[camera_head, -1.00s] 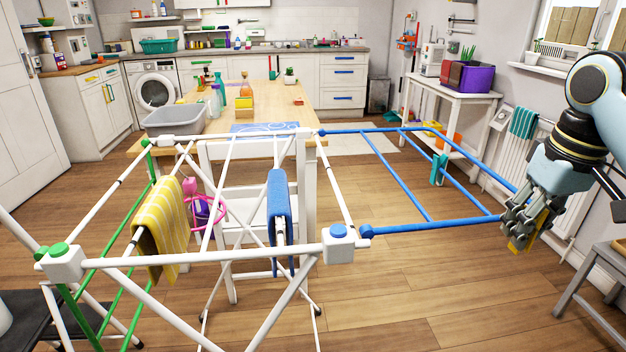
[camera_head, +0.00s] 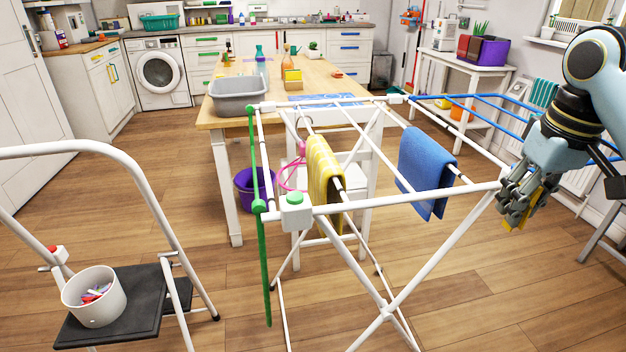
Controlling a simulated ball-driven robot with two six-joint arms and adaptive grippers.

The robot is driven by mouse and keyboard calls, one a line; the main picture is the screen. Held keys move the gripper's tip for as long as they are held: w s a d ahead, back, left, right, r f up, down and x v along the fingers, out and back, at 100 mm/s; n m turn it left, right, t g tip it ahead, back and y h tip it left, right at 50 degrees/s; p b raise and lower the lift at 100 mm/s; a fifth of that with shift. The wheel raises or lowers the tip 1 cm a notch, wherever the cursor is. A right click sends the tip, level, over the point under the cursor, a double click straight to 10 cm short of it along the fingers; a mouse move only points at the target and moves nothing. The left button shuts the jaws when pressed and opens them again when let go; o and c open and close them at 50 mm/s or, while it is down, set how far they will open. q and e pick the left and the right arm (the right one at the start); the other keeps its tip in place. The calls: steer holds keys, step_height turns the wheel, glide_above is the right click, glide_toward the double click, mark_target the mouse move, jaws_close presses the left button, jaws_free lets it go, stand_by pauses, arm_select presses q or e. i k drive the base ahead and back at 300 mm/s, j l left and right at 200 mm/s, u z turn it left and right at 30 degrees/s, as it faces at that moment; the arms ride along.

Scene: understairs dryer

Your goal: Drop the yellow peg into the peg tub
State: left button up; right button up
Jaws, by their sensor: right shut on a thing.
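My right gripper (camera_head: 520,200) is at the right of the head view, in front of the drying rack's blue side wing. It is shut on the yellow peg (camera_head: 537,193), which shows partly between and behind the dark fingers. The peg tub (camera_head: 95,310) is a white round tub with several coloured pegs in it. It stands on the dark step of a white step stool at the lower left, far from the right gripper. My left gripper is not in view.
A white drying rack (camera_head: 405,280) with a yellow striped cloth (camera_head: 322,170) and a blue cloth (camera_head: 425,165) stands between the gripper and the tub. The step stool's white rail (camera_head: 150,195) arches above the tub. A wooden table (camera_head: 330,75) stands behind the rack.

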mark_target(103, 290)
steer(key=j+z, duration=0.1)
steer(key=j, duration=0.75)
steer(key=j+z, duration=0.1)
steer(key=j, duration=0.75)
steer(key=k+j+z, duration=0.1)
steer(key=j, duration=0.7)
steer(key=k+j+z, duration=0.1)
steer(key=j, duration=0.75)
steer(key=i+j, duration=0.1)
steer(key=j, duration=0.25)
steer(key=i+j, duration=0.15)
steer(key=j, duration=0.25)
steer(key=i+j, duration=0.1)
steer(key=j, duration=0.25)
steer(key=i+j, duration=0.1)
steer(key=j, duration=0.3)
steer(key=i+z, duration=0.05)
